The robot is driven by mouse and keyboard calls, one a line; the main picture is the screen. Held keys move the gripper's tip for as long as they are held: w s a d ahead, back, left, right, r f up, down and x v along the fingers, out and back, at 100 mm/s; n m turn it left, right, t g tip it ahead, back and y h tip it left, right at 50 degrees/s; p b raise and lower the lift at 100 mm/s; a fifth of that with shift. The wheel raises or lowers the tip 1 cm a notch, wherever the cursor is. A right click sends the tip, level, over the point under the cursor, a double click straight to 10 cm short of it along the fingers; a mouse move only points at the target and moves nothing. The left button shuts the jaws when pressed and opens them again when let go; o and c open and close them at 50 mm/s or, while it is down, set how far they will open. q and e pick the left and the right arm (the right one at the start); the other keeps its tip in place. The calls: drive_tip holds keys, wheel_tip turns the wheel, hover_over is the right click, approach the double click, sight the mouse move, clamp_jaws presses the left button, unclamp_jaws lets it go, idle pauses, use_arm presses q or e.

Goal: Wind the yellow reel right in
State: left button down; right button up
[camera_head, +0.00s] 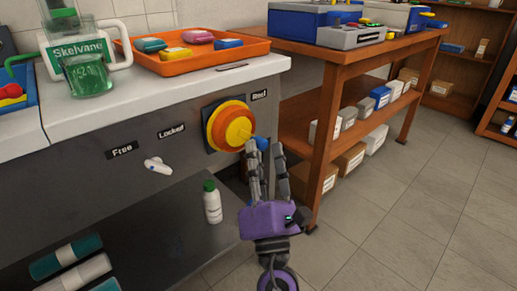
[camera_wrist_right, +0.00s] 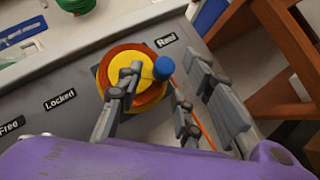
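The yellow reel (camera_head: 232,127), with its orange rim, is mounted on the grey front panel of the bench; it also shows in the right wrist view (camera_wrist_right: 143,55). A blue knob (camera_head: 262,143) sticks out at the reel's right side. My right gripper (camera_head: 266,152) is open in front of the reel's right side, with the knob near its fingertips. In the right wrist view the knob (camera_wrist_right: 164,68) shows between the spread fingers; I cannot tell whether they touch it. A thin red-orange line (camera_wrist_right: 205,132) runs down beside the right finger. My left gripper is out of view.
A white lever (camera_head: 157,165) sits below the "Free" (camera_head: 122,150) and "Locked" (camera_head: 171,131) labels. A green-capped bottle (camera_head: 212,203) stands on the lower shelf. A wooden workbench (camera_head: 335,75) is close on the right. An orange tray (camera_head: 190,58) lies on the counter. Floor at right is clear.

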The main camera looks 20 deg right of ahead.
drive_tip(key=v, duration=1)
drive_tip(key=shift+s, duration=0.1)
